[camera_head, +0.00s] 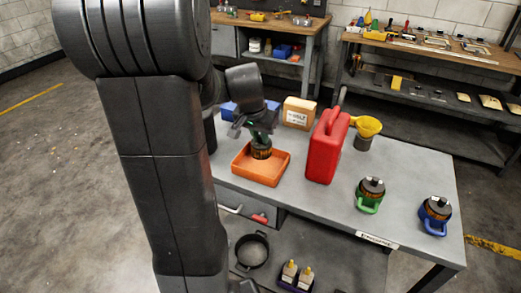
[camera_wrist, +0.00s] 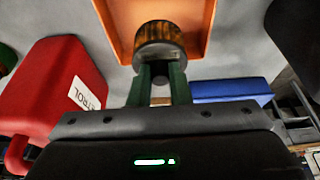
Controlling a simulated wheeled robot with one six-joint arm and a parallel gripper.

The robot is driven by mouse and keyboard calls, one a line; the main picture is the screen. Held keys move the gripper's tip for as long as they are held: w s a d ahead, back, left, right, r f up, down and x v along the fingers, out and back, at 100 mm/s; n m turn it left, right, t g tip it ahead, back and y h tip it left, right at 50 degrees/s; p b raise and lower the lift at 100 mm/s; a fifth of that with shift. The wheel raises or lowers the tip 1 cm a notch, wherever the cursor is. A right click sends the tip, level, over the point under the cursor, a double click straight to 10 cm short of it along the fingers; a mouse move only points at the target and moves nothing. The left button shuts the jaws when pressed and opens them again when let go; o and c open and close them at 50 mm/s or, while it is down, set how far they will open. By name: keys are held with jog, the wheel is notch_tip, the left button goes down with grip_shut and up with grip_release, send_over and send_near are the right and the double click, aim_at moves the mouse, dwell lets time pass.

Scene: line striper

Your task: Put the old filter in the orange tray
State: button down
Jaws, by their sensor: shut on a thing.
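The old filter (camera_head: 261,151), a dark cylinder with a worn orange-brown band, is held upright in my gripper (camera_head: 261,139). The orange tray (camera_head: 258,175) lies on the grey table below it. In the head view the filter appears within the tray's outline; I cannot tell whether it touches the tray floor. In the wrist view, my gripper's green fingers (camera_wrist: 164,80) are shut on the filter (camera_wrist: 160,42), with the orange tray (camera_wrist: 113,20) behind it. Part of the filter is hidden by the fingers.
A red petrol can (camera_head: 326,150) stands close right of the tray. A yellow funnel (camera_head: 367,126), a cardboard box (camera_head: 298,113) and a blue box (camera_head: 228,108) are behind. Filters in green (camera_head: 367,208) and blue (camera_head: 433,228) holders stand at the right.

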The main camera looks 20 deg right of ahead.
aim_at(259, 145)
jog(key=shift+f, duration=2.5)
jog(key=shift+f, duration=0.15)
jog(key=c, duration=1.3)
grip_release()
jog(key=shift+c, duration=0.2)
jog(key=shift+r, duration=0.35)
jog(key=v, duration=1.1)
jog(key=shift+a+r, duration=0.2)
jog(key=shift+r, duration=0.15)
jog(key=shift+s, duration=0.15)
